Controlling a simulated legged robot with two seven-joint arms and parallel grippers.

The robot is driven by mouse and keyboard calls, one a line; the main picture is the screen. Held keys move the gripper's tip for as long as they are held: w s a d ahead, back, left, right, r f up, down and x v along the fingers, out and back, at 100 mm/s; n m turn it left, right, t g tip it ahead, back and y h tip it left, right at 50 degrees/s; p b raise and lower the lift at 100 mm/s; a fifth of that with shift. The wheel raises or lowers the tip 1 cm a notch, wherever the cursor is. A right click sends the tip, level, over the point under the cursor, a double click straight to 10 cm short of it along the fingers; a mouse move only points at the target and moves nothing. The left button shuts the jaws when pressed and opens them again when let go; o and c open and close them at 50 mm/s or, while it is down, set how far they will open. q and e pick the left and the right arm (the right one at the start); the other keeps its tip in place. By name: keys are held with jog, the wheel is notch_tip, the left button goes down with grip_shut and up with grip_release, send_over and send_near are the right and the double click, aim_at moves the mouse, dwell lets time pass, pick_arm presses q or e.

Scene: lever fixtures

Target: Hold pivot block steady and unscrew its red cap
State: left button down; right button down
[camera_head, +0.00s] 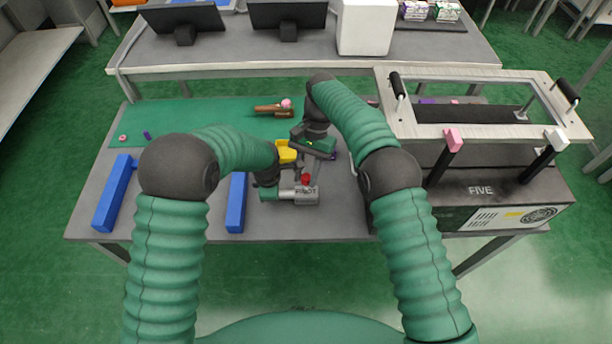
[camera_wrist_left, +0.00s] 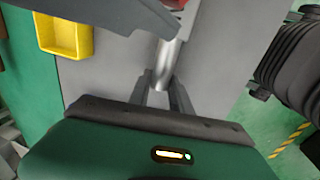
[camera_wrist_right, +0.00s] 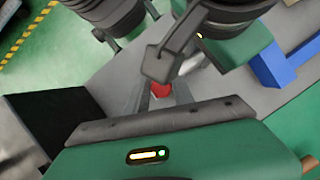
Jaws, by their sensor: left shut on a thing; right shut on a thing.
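The pivot block (camera_head: 306,196), a grey metal piece lettered PIVOT, lies on the grey table in the head view. Its red cap (camera_head: 306,179) is on its upper side. My left gripper (camera_head: 288,193) is shut on the block's left part; in the left wrist view its fingers close around the bright metal cylinder (camera_wrist_left: 163,62). My right gripper (camera_head: 311,172) comes from behind and above and is shut on the red cap, which shows between its fingers in the right wrist view (camera_wrist_right: 161,91). A left gripper finger covers part of the block there.
A yellow bin (camera_head: 286,152) stands just behind my left gripper. Blue bars (camera_head: 236,203) (camera_head: 112,200) lie to the left. A brown wooden piece (camera_head: 274,111) lies on the green mat (camera_head: 180,115).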

pick_arm(q)
jog(key=c, duration=1.1)
grip_release()
